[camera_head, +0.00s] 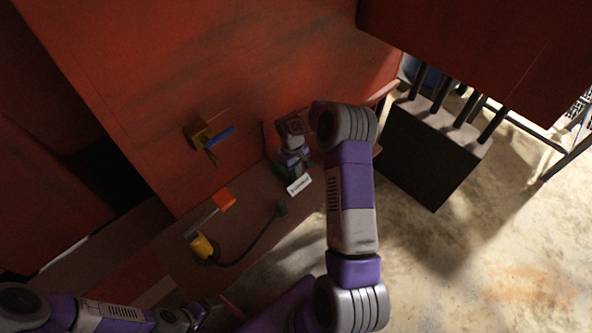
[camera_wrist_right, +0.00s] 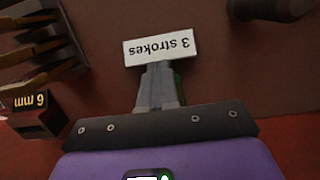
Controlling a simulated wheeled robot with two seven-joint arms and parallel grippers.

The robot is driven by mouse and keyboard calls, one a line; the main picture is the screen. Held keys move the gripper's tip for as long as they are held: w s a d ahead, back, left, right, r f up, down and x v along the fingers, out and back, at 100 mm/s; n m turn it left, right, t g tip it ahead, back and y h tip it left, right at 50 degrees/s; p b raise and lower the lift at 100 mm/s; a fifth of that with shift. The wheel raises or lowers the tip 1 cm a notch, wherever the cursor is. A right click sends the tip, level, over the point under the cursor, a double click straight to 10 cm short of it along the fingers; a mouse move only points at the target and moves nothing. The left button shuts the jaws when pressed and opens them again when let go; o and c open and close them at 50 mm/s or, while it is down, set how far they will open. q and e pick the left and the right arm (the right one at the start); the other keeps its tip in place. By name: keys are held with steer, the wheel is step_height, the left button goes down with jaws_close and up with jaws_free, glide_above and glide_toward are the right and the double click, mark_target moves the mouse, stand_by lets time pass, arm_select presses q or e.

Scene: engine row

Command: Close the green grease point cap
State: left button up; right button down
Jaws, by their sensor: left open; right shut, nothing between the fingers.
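The green grease point cap is mostly hidden. A dark green patch (camera_head: 280,173) shows beside my right gripper in the head view, and a sliver of green (camera_wrist_right: 178,86) shows behind the fingers in the right wrist view. I cannot tell how the cap's lid stands. My right gripper (camera_wrist_right: 160,68) is shut and empty, its fingertips just in front of the white "3 strokes" label (camera_wrist_right: 160,47). The label also shows in the head view (camera_head: 299,185). Whether the fingers touch the green part is not clear. My left gripper (camera_head: 200,314) is open, low in the head view, far from the cap.
A yellow fitting (camera_head: 202,245) with a black hose and an orange piece (camera_head: 223,199) lie to the left. A brass valve with a blue lever (camera_head: 221,138) sits on the red wall. A "6 mm" block (camera_wrist_right: 35,118) and brown tools (camera_wrist_right: 38,55) show at the wrist view's left.

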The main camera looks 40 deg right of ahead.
steer(key=shift+r+p, duration=0.5)
steer(key=shift+r, duration=0.45)
step_height(320, 180, up, 4)
steer(key=p, duration=0.2)
steer(key=shift+r+p, duration=0.1)
steer(key=shift+p, duration=0.2)
step_height(320, 180, up, 9)
steer(key=shift+b, duration=0.3)
